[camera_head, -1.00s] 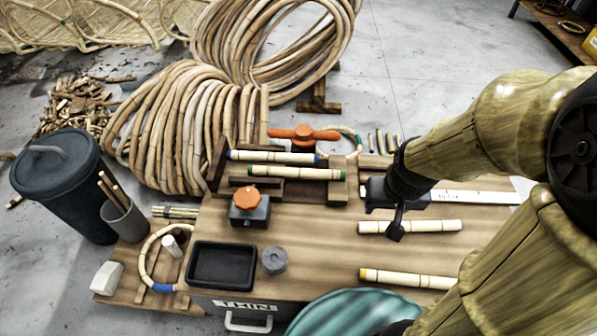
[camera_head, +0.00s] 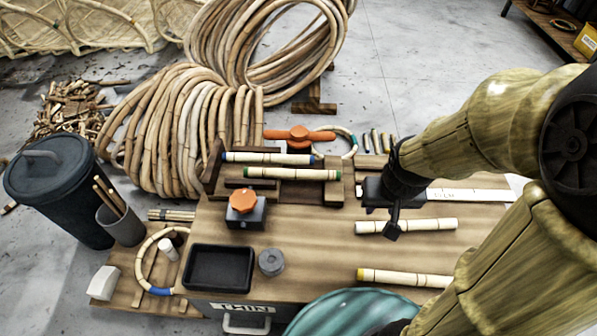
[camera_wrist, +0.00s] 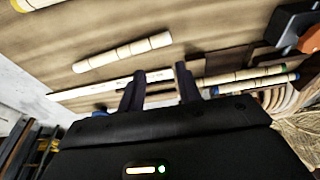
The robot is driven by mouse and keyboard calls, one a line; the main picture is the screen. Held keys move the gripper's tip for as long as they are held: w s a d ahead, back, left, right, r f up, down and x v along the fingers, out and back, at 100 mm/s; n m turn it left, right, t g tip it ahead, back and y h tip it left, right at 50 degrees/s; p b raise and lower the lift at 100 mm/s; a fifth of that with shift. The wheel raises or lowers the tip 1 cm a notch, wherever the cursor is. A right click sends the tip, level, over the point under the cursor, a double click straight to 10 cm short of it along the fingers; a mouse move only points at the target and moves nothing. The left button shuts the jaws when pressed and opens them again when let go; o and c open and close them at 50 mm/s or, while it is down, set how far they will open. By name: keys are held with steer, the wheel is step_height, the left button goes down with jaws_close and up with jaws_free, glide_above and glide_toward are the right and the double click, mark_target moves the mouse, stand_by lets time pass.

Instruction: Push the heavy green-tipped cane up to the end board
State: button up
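In the wrist view the green-tipped cane (camera_wrist: 245,75) is right of the fingers. My gripper (camera_head: 392,228) is right of the fixture, apart from the cane. The wrist view shows its two fingers (camera_wrist: 160,88) spread with nothing between them.
A plain cane (camera_head: 406,226) and a yellow-tipped cane (camera_head: 405,277) lie on the bench at right. An orange-knobbed block (camera_head: 246,210), black tray (camera_head: 219,267) and grey cylinder (camera_head: 271,262) stand at left. A white ruler (camera_head: 470,196) lies behind my gripper. The bench middle is clear.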

steer(key=shift+w+r+n, duration=0.2)
steer(key=shift+w+n, duration=0.1)
steer(key=shift+w, duration=0.05)
steer(key=c, duration=0.4)
steer(key=w+n+p, duration=0.2)
steer(key=w, duration=0.1)
steer(key=w+n+g+p, duration=0.1)
steer(key=w+n+p, duration=0.1)
steer(key=w+n, duration=0.1)
steer(key=w+n+p, duration=0.2)
steer(key=w+n, duration=0.1)
steer(key=w, duration=0.1)
steer(key=shift+a+r, duration=0.3)
jaws_close()
steer(key=w+f+n+g+p, duration=0.1)
steer(key=w+f+n+p, duration=0.4)
steer(key=w+n, duration=0.4)
steer(key=shift+w+a+n+g+p, duration=0.2)
steer(key=shift+w+n+g+p, duration=0.15)
steer(key=shift+p, duration=0.3)
